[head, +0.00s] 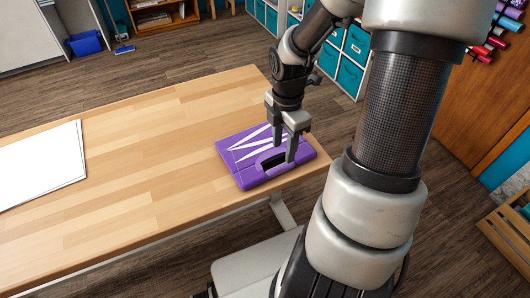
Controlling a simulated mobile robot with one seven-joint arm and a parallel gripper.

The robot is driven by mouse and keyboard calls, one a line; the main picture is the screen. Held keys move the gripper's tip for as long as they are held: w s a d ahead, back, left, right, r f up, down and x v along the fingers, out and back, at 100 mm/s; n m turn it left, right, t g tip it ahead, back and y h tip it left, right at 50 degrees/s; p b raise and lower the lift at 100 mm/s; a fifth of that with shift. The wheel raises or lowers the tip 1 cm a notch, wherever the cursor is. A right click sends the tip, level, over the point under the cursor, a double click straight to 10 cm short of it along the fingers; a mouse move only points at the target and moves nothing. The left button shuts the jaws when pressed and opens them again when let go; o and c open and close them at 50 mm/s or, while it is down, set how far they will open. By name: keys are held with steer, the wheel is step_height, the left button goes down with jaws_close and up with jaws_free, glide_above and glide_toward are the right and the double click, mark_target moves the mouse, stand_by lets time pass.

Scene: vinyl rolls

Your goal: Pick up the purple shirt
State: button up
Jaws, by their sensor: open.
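A folded purple shirt (238,160) with white pointed stripes lies flat near the right corner of the wooden table. A dark oval opening with a purple rim shows at its near right side. My gripper (283,153) is over the right part of the shirt, pointing down, with its two fingers apart. The fingers hide a little of the shirt. I cannot tell whether the fingertips touch it. Nothing is seen held between them.
The wooden table (130,165) is clear left of the shirt, up to a stack of white sheets (40,165) at the far left. A grey seat (255,268) stands at the table's near edge. Teal bins (346,74) on a white shelf stand behind. A wooden crate (508,232) is at the right.

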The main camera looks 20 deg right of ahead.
mark_target(281, 167)
steer(key=f+b, duration=0.1)
steer(key=f, duration=0.1)
steer(key=f+b, duration=0.1)
steer(key=f, duration=0.1)
steer(key=f+b, duration=0.1)
steer(key=f, duration=0.2)
steer(key=shift+s+a, duration=0.2)
steer(key=shift+a, duration=0.2)
steer(key=shift+r, duration=0.15)
jaws_close()
